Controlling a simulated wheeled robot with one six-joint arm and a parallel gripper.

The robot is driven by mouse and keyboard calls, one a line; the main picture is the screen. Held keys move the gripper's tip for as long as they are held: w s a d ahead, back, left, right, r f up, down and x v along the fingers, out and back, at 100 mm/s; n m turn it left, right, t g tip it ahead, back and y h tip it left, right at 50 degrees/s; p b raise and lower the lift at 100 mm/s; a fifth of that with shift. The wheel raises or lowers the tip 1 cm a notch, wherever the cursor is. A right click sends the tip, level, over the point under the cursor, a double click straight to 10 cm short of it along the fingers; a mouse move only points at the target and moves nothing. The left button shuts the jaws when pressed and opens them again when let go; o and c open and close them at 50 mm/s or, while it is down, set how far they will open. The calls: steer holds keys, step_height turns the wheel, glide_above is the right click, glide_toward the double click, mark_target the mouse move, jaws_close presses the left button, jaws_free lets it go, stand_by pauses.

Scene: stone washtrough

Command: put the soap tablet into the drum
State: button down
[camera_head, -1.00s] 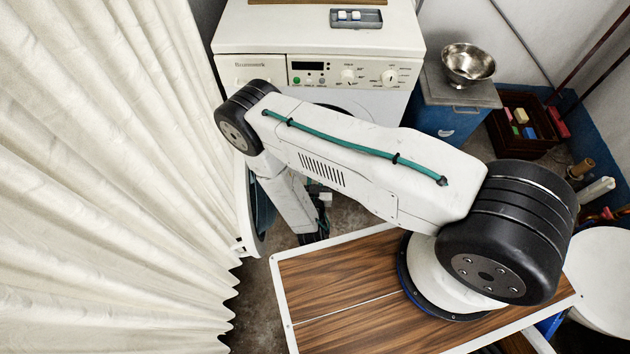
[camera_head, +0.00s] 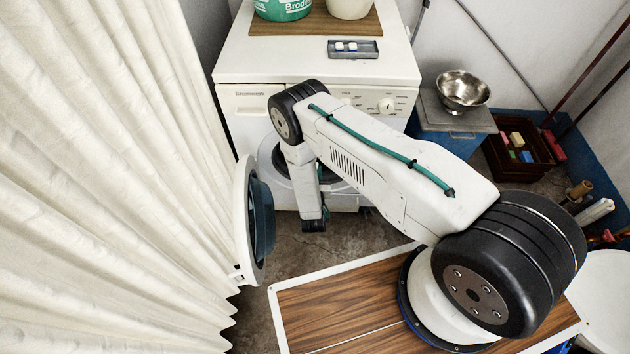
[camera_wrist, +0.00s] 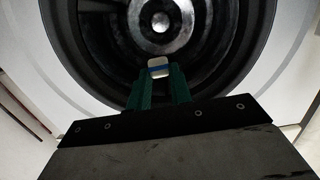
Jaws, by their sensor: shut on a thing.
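My gripper (camera_wrist: 158,88), with green fingers, is shut on the soap tablet (camera_wrist: 159,62), a small white block with a blue band. The tablet shows at the fingertips in the wrist view, in front of the dark drum (camera_wrist: 205,45) of the washing machine (camera_head: 240,105). How deep the tablet is relative to the drum opening I cannot tell. In the head view my arm covers much of the opening, and I cannot make out the tablet there. The machine's round door (camera_head: 246,215) stands open to the left.
A grey tray (camera_head: 367,50) with two white tablets lies on the machine's top, near a green tub (camera_head: 283,8). A curtain (camera_head: 100,180) hangs at left close to the door. A metal bowl (camera_head: 462,90) stands on a blue cabinet (camera_head: 458,140) at right.

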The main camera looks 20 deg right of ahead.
steer(key=f+x, duration=0.1)
steer(key=x, duration=2.6)
steer(key=shift+f, duration=0.1)
steer(key=c, duration=1.2)
jaws_free()
steer(key=shift+v, duration=3.9)
steer(key=shift+d, duration=0.1)
